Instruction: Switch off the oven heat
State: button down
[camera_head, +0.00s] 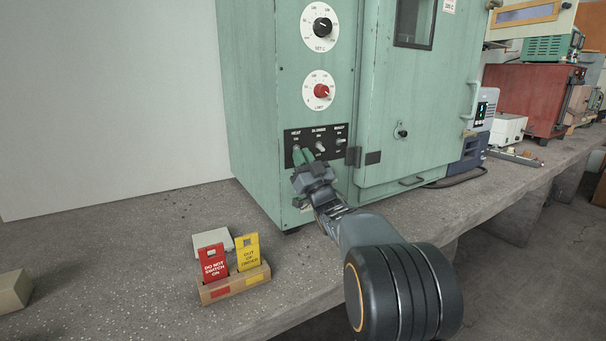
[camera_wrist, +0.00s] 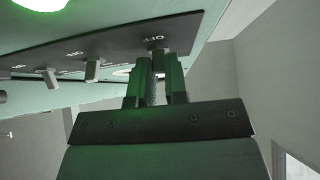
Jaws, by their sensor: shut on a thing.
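The green oven (camera_head: 250,100) stands on the bench. Its black switch panel (camera_head: 330,134) has a row of toggles, with the heat switch at the left end. My gripper (camera_head: 302,157) is at that left end, with its green fingers against the panel, and mostly hides the heat switch. In the wrist view my gripper (camera_wrist: 157,78) is shut on the heat switch (camera_wrist: 158,54), whose tip shows between the fingers beside an "OFF" label. Which way the heat lever points is hard to tell.
A blower toggle (camera_head: 320,146) and another toggle (camera_head: 341,142) sit just right of my gripper. Black (camera_head: 322,27) and red (camera_head: 321,91) dials are above. A tag holder (camera_head: 235,287) with red and yellow tags stands on the bench at front left.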

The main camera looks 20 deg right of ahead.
jog(key=shift+t+b, duration=0.3)
jog(key=shift+b, duration=0.25)
jog(key=c, duration=1.1)
grip_release()
jog(key=shift+f, duration=0.1)
jog(key=shift+c, duration=0.2)
jog(key=v, duration=1.3)
jog(key=shift+s+f, duration=0.25)
jog(key=shift+s, duration=0.05)
